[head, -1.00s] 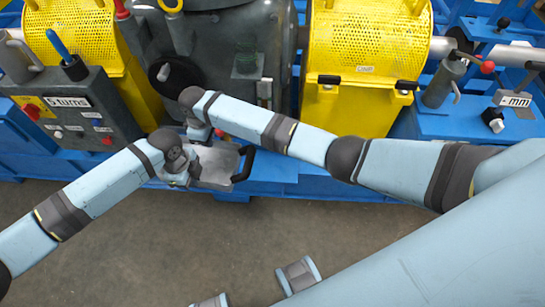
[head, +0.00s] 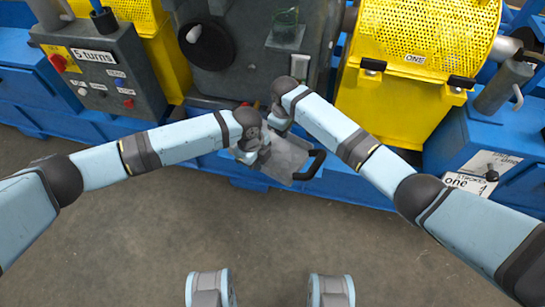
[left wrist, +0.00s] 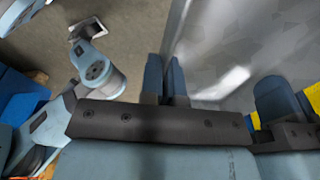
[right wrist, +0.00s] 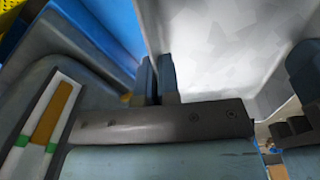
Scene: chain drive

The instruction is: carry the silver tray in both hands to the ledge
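The tray's grey surface fills much of the left wrist view (left wrist: 240,50) and right wrist view (right wrist: 210,40). The gripped parts are mostly hidden. I cannot tell which surface is the ledge.
A blue machine base (head: 350,185) runs behind the tray. A grey housing (head: 245,70) and a yellow perforated guard (head: 415,85) stand on it. A grey control box marked "5 turns" (head: 105,75) is at left. The concrete floor (head: 130,250) in front is clear.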

